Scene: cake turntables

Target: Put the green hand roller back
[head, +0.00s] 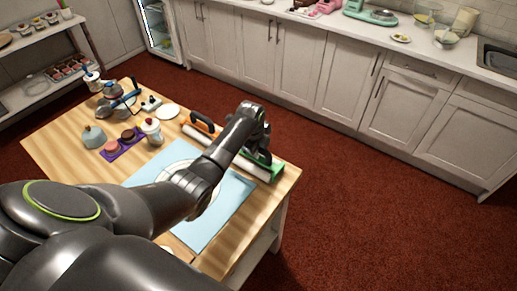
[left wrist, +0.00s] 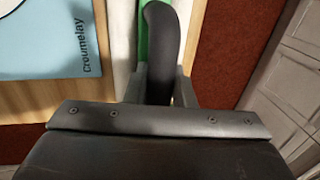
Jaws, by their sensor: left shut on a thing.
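The green hand roller (head: 276,167) is at the right edge of the wooden table, with a green frame and a black handle. My left gripper (head: 256,143) reaches over the table to it and is shut on its black handle. In the left wrist view the black handle (left wrist: 163,45) stands between the two fingers (left wrist: 160,88), with a strip of green frame (left wrist: 143,35) beside it. A long white bar (head: 245,166) lies along the table edge by the roller; I cannot tell whether it is a roller or a rest. My right gripper is not in view.
A second roller with an orange frame and black handle (head: 203,121) lies farther along. A blue mat (head: 218,212) covers the table's middle right. A purple tray (head: 131,147), a white lidded jar (head: 151,130) and a grey pot (head: 94,136) stand to the left. Red floor is beyond.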

